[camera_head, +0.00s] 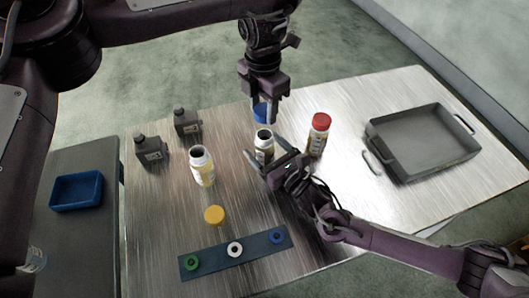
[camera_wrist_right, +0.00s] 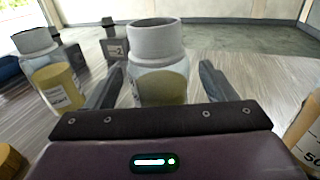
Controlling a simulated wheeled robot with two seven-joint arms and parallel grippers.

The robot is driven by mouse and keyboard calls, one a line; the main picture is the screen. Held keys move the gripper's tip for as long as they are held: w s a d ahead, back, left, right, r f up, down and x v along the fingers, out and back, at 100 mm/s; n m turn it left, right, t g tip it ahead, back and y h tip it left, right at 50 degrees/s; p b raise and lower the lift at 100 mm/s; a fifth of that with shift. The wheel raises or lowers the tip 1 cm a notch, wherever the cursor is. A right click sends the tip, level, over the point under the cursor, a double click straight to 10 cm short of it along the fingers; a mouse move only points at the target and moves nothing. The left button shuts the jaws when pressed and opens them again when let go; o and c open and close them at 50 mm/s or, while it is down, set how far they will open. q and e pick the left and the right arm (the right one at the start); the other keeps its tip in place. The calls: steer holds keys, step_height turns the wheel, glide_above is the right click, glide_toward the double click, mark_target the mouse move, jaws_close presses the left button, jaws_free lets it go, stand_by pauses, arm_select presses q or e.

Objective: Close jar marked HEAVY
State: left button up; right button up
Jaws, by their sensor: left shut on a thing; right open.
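My left gripper (camera_head: 263,97) points down and is shut on a blue lid (camera_head: 261,114), held just behind and above an uncapped jar (camera_head: 263,142). That jar stands upright with a white neck. It also shows in the right wrist view (camera_wrist_right: 158,50), between the fingers of my right gripper (camera_wrist_right: 160,88). The right gripper is open, with a finger on each side of the jar; I cannot tell whether they touch it. A second uncapped jar (camera_head: 202,168) stands to the left. A red-capped jar (camera_head: 318,137) stands to the right. I cannot read the word HEAVY on any label.
A yellow lid (camera_head: 214,215) lies in front, near a blue strip (camera_head: 209,260) with green, white and blue rings. Two dark bottles (camera_head: 151,150) (camera_head: 186,122) stand at the back left. A grey tray (camera_head: 422,162) is at the right, and a blue bin (camera_head: 76,192) on the side table.

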mark_target(263, 135)
steer(key=shift+w+a, duration=0.25)
steer(key=shift+w, duration=0.05)
steer(key=c, duration=1.5)
arm_select(q)
steer(key=shift+f, duration=2.5)
